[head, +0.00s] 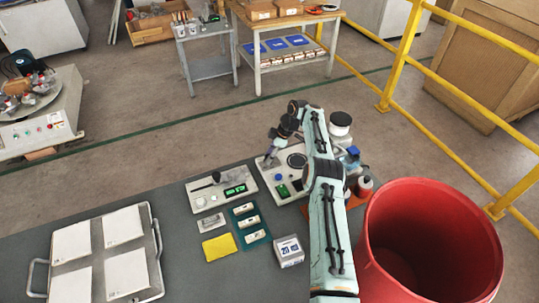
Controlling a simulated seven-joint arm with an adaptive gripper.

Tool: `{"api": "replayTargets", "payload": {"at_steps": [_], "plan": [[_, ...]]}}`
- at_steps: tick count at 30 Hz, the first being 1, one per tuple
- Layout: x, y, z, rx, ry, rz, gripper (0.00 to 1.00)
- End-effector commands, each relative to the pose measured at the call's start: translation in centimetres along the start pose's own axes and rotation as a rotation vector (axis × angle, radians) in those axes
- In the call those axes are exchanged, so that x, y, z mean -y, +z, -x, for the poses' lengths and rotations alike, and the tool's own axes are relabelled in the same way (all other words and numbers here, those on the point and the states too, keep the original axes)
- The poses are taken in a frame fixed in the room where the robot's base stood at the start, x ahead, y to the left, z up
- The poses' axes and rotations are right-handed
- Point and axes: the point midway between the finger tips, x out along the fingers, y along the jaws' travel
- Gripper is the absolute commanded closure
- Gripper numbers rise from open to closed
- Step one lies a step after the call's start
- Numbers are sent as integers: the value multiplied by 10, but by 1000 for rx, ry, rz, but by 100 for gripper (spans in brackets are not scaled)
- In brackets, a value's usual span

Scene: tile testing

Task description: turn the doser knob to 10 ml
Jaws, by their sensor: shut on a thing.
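The doser appears to be the light-coloured unit (267,178) just left of my arm, with a small green display and a dark round part on top. My gripper (267,162) points down at the upper left of this unit. It is shut on what appears to be the doser knob, which is too small and too covered by the fingers to make out. The knob's setting cannot be read. My arm hides the unit's right side.
Left of the doser stands another device (205,199) with a green display. A teal tray (263,238), yellow cloth (219,247) and white box (289,251) lie in front. A tray of white tiles (153,243) is at left, a red bin (432,205) at right.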

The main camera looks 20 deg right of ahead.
Motion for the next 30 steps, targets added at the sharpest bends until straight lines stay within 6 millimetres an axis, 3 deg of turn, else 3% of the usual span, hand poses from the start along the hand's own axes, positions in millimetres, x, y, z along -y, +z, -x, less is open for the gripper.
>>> {"api": "replayTargets", "payload": {"at_steps": [13,14,16,26,30], "plan": [[0,0,-2,0,-5,10,100],[0,0,-2,0,-5,10,68],[0,0,-2,0,-5,10,46],[0,0,1,0,-5,10,44],[-1,0,16,0,-4,10,44]]}}
